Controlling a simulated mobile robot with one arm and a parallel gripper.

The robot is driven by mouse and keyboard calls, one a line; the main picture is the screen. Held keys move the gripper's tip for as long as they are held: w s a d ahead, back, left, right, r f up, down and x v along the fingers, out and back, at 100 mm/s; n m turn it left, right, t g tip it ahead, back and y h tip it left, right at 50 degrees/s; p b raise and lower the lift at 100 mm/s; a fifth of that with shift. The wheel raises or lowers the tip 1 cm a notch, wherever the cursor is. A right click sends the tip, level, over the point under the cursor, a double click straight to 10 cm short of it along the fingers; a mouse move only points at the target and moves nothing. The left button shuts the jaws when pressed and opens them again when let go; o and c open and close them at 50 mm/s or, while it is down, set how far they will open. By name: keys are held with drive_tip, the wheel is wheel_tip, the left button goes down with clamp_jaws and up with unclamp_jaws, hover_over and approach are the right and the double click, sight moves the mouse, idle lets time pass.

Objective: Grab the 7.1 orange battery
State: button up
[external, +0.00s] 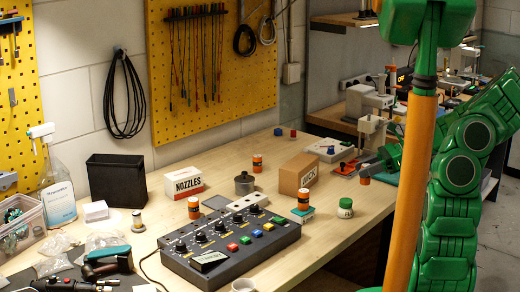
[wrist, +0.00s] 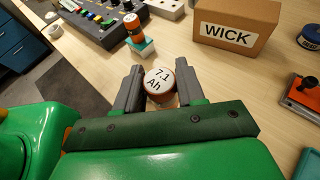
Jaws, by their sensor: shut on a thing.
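The orange battery marked "7.1 Ah" (wrist: 160,83) stands between the two grey fingers of my gripper (wrist: 158,78) in the wrist view, its white top facing the camera. My gripper is shut on it. In the external view my gripper (external: 366,168) is at the right side of the bench, with the battery (external: 365,179) at its fingertips. The battery's lower part is hidden in the wrist view. I cannot tell whether it touches the bench.
Other orange batteries stand on the bench, one at the back (external: 257,163), one beside the control box (external: 194,208) and one on a teal block (external: 303,199). The WICK box (wrist: 235,25) is beyond my gripper. A green-lidded jar (external: 345,208) stands near the front edge.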

drive_tip(key=s+d+r, duration=0.1)
drive_tip(key=s+r, duration=0.3)
drive_tip(key=s, duration=0.5)
drive_tip(key=shift+s+d+r, duration=0.25)
drive_tip(key=shift+r, duration=0.1)
